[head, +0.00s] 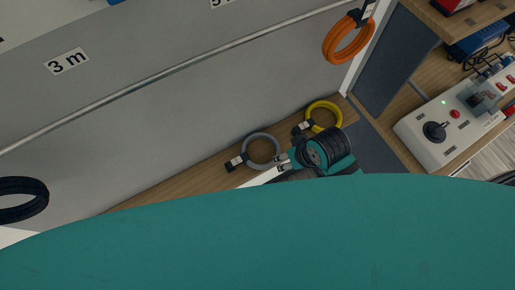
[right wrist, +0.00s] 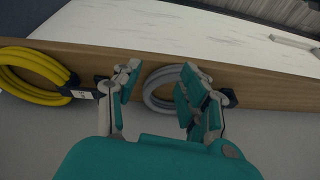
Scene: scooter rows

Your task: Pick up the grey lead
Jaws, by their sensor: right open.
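The grey lead (head: 262,136) is a coil with a dark plug end at its left, at the wooden ledge (head: 188,188) in the head view. In the right wrist view the grey lead (right wrist: 149,92) shows between and beyond the fingers, partly hidden by the right-hand finger. My right gripper (right wrist: 160,78) is open, one finger on each side of the coil's near part. Whether it touches the lead I cannot tell. In the head view my right gripper (head: 284,161) is just right of the coil, partly hidden by its own wrist. My left gripper is not in view.
A yellow lead (head: 322,104) lies close to the right of the grey one. An orange lead (head: 348,44) hangs higher up, and a black coil (head: 22,200) is at far left. A rail (head: 160,77) crosses the grey panel. A white control box (head: 432,150) stands at right.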

